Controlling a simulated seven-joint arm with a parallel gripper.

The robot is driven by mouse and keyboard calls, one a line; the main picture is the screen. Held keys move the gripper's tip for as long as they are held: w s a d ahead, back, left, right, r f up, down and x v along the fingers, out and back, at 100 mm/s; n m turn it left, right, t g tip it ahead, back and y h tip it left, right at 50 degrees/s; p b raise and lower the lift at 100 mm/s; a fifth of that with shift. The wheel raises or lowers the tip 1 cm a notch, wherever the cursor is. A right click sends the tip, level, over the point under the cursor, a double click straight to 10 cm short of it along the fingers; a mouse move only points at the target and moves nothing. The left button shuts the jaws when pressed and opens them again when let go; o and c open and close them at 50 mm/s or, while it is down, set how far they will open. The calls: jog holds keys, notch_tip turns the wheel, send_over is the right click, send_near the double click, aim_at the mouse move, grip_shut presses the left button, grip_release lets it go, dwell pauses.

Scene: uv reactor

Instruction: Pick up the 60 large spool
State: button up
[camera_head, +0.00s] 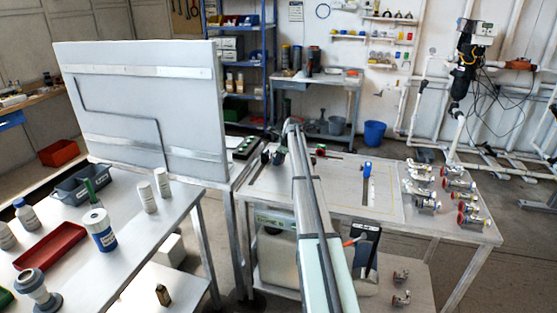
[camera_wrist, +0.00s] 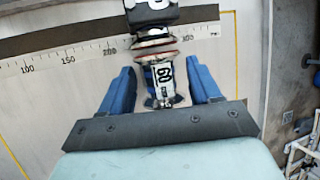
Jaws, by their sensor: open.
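A metal spool (camera_wrist: 163,75) with flange-like rings and a sideways label that seems to read 60 is in the wrist view. It stands between the blue fingers of my gripper (camera_wrist: 159,68). The fingers are open, one on each side of it, with a visible gap on both sides. The far end of the spool meets a dark block (camera_wrist: 150,12) with a white numbered label; I cannot tell whether they are joined. In the head view my arm reaches over the work table, and the spool cannot be made out there.
A ruler strip (camera_wrist: 68,58) runs beside the spool on the table. Several valves with red handles (camera_head: 424,190) lie at the table's right. A tall white panel (camera_head: 140,110) stands at the left.

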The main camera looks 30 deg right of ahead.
jog(key=shift+c, duration=0.4)
grip_shut()
